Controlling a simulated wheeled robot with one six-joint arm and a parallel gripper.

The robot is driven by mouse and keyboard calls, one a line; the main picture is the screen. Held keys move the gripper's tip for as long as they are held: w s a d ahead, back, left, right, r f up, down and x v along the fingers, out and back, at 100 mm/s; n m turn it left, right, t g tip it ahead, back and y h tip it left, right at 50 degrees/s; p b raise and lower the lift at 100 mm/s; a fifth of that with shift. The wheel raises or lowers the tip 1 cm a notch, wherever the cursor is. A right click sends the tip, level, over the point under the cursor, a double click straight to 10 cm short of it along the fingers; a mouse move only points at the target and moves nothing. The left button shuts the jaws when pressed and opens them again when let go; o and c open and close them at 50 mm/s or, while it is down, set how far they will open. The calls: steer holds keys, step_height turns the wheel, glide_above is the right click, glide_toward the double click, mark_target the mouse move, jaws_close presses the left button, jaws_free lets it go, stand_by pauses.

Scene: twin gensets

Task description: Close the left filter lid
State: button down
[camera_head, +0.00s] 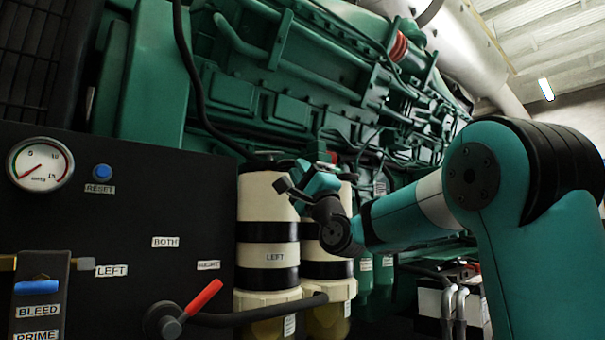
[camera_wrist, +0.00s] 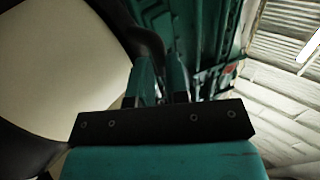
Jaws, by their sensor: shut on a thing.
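The left filter (camera_head: 267,205) is a cream canister with black bands and a LEFT label, standing right of the black panel. Its dark lid (camera_head: 258,166) is at the top of the canister; its exact seating cannot be told. My gripper (camera_head: 290,174) is at the upper right side of this canister, tilted, and partly hidden by its own wrist. In the wrist view, the two teal fingers (camera_wrist: 160,75) are close together and reach up to a black curved part beside the cream surface (camera_wrist: 65,65). The fingers are shut on that part, apparently the lid's edge.
A second filter (camera_head: 326,268) stands close behind on the right. The black panel carries a gauge (camera_head: 40,164), a blue RESET button (camera_head: 102,171) and a red-handled valve lever (camera_head: 203,298) pointing up right. The green engine (camera_head: 300,90) fills the background.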

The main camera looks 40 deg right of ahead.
steer(key=shift+w+a+f, duration=0.15)
steer(key=shift+w+f, duration=0.2)
steer(key=shift+f, duration=0.05)
steer(key=c, duration=1.1)
jaws_free()
steer(key=shift+w+a, duration=0.1)
steer(key=shift+w, duration=0.05)
steer(key=shift+o, duration=0.2)
steer(key=shift+r, duration=0.1)
steer(key=shift+s+d, duration=0.2)
steer(key=b+v, duration=1)
steer(key=v, duration=0.7)
steer(key=shift+s, duration=0.15)
